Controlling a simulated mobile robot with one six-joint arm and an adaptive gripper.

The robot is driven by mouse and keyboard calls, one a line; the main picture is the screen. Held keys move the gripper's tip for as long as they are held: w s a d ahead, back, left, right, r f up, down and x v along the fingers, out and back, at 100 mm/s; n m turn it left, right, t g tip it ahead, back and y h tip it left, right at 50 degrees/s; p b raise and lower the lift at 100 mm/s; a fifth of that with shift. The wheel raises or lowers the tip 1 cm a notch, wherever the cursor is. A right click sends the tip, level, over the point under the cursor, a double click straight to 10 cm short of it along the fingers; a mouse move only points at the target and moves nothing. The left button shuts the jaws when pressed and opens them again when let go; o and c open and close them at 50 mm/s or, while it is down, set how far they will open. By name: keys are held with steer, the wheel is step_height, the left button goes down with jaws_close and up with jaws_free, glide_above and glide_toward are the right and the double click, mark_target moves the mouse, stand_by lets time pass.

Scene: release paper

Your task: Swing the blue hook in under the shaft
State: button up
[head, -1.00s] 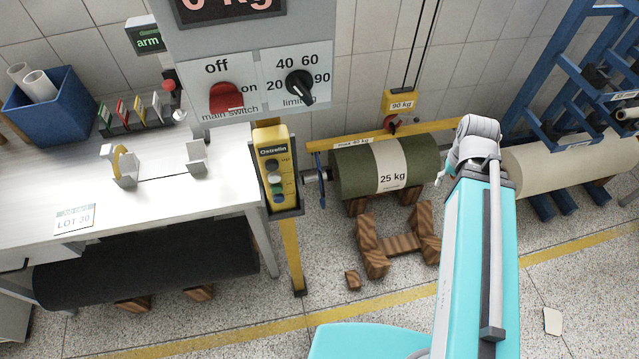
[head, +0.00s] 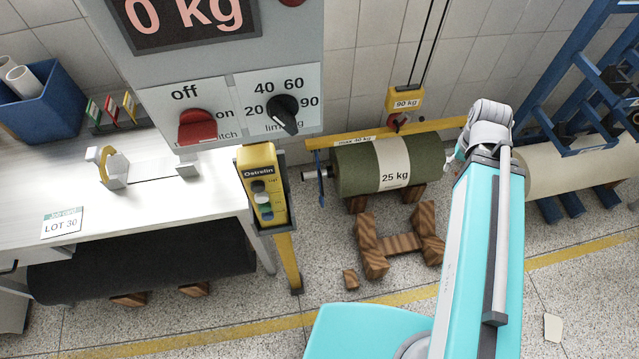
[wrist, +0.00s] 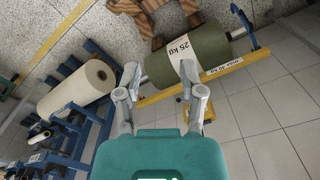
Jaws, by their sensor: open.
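A dark green roll (head: 365,165) with a "25 kg" band rests on wooden blocks, under a yellow beam marked "max 40 kg" (head: 350,139). A grey shaft (head: 308,174) sticks out of its left end. A blue hook (head: 321,187) hangs from the beam's left end beside that shaft; I cannot tell whether it is under it. In the wrist view this hook (wrist: 243,20) is at the upper right. The shaft's other end (wrist: 148,79) shows near my gripper (wrist: 160,68), which is open and empty. Any hook at that end is hidden behind a finger.
A yellow hoist block (head: 405,100) hangs above the beam. A control pendant (head: 262,185) stands on a yellow post at left, under a panel reading 0 kg (head: 195,15). A cream roll (head: 570,165) lies by a blue rack at right. Wooden blocks (head: 400,242) stand on the floor.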

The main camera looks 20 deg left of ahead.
steer(key=shift+w+d, duration=0.1)
steer(key=shift+d, duration=0.35)
steer(key=w+a+f+n+t+b, duration=0.1)
steer(key=w+a+f+b, duration=0.2)
steer(key=a+f+b, duration=0.35)
steer(key=w+a+f+n+y+b, duration=0.1)
steer(key=w+a+f+b, duration=0.3)
steer(key=f+b, duration=0.6)
steer(key=w+a+f+n+t+b, duration=0.1)
steer(key=w+a+f+n+b, duration=0.15)
steer(key=a+f+b, duration=0.5)
steer(key=w+a+f+n+y+b, duration=0.1)
steer(key=w+a+f+b, duration=0.1)
steer(key=a+f+b, duration=0.8)
steer(key=w+a+f+n+y+b, duration=0.1)
steer(key=w+a+f+n+b, duration=0.1)
steer(key=a+f+b, duration=0.8)
steer(key=shift+w+f+t+y+b, duration=0.45)
steer(key=shift+f+b, duration=1.65)
steer(key=shift+b, duration=0.8)
steer(key=shift+a, duration=0.1)
